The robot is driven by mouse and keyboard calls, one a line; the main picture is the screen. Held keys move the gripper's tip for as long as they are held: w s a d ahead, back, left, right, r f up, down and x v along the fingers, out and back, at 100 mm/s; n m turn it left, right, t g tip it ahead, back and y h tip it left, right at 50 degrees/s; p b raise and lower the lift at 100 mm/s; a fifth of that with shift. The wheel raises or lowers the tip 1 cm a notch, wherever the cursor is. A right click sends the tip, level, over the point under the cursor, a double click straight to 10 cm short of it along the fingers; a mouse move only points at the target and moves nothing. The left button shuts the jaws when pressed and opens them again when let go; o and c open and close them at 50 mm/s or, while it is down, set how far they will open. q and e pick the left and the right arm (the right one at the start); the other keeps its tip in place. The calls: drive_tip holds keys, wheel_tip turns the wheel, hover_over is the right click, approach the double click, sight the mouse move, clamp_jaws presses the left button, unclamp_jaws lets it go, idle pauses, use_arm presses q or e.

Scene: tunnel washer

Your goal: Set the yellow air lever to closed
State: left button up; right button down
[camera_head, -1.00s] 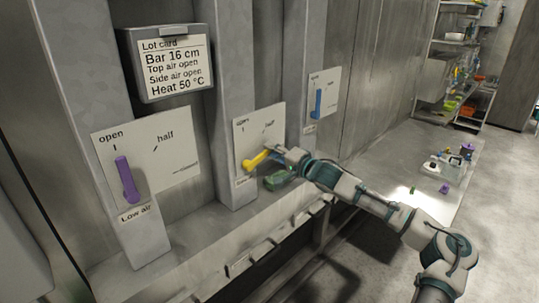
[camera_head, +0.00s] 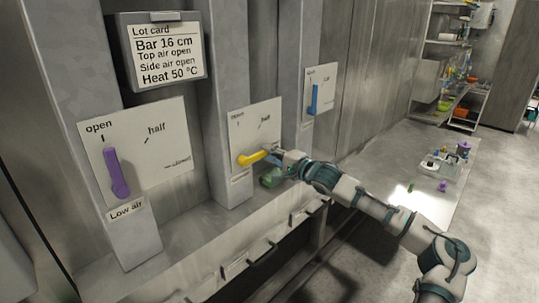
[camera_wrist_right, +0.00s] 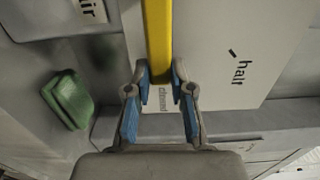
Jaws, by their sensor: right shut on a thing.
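The yellow air lever (camera_head: 252,159) is on a white plate (camera_head: 262,115) on the middle grey post. My right gripper (camera_head: 279,156) is shut on the end of the lever. In the right wrist view the yellow lever (camera_wrist_right: 158,40) runs down between the blue-padded fingers of my right gripper (camera_wrist_right: 159,78), with the "closed" text just at its end. The lever's tip is partly hidden by the fingers. My left gripper is not in view.
A purple lever (camera_head: 115,172) labelled "Low air" points up at left; a blue lever (camera_head: 315,98) points up at right. A lot card (camera_head: 165,52) hangs above. A green object (camera_head: 271,178) lies on the ledge below my gripper. A bench with small items (camera_head: 447,165) stands at right.

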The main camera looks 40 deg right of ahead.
drive_tip(key=shift+f, duration=0.3)
drive_tip(key=c, duration=1.1)
unclamp_jaws()
drive_tip(key=shift+o, duration=0.5)
drive_tip(key=shift+w+d, duration=0.15)
drive_tip(key=shift+d, duration=0.1)
drive_tip(key=s+d, duration=0.1)
drive_tip(key=s, duration=1)
drive_tip(key=shift+s, duration=0.4)
drive_tip(key=shift+f, duration=0.1)
